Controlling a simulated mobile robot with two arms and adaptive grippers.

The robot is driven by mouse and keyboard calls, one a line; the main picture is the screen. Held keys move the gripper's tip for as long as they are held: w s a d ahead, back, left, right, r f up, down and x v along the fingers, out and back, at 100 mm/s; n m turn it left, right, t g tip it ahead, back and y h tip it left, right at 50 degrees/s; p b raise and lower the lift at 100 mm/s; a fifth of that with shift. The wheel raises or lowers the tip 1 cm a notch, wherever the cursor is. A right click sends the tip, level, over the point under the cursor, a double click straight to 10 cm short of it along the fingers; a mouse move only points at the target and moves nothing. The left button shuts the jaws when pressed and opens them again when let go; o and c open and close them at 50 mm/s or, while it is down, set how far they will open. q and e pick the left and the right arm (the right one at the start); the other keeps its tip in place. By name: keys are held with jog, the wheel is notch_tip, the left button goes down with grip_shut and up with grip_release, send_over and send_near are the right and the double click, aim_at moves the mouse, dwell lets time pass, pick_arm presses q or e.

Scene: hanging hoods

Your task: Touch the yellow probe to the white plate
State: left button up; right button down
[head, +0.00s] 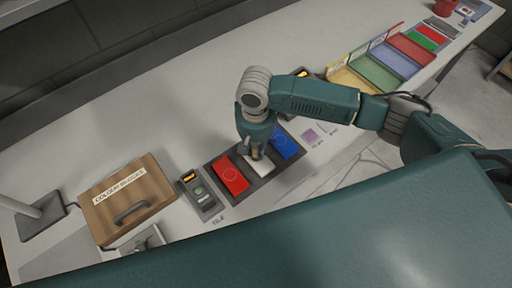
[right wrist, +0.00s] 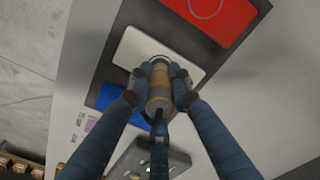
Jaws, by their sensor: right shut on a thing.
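The white plate (head: 260,168) lies in a dark tray between a red plate (head: 231,175) and a blue plate (head: 286,142). In the right wrist view the white plate (right wrist: 133,48) is partly hidden by the fingers and the probe. My right gripper (right wrist: 160,82) is shut on the yellow probe (right wrist: 160,92), a tan-yellow and grey cylinder with a dark lower part. In the head view my right gripper (head: 252,150) points down over the white plate. The probe's end overlaps the plate, but I cannot tell whether they touch. My left gripper is not in view.
A small grey meter (head: 198,191) with an orange display stands left of the dark tray. A wooden box (head: 128,198) with a dark handle is further left. Coloured trays (head: 377,72) stand at the back right. The white bench (head: 150,105) is clear behind.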

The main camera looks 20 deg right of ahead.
jog(key=shift+s+f+p, duration=0.15)
jog(key=shift+f+p, duration=0.05)
jog(key=shift+p, duration=0.15)
dwell(1.4)
jog(key=shift+r, duration=0.1)
notch_tip(320, 180, up, 5)
jog(key=p, duration=0.6)
jog(key=shift+w+r, duration=0.15)
jog(key=shift+w, duration=0.05)
jog(key=shift+r, duration=0.9)
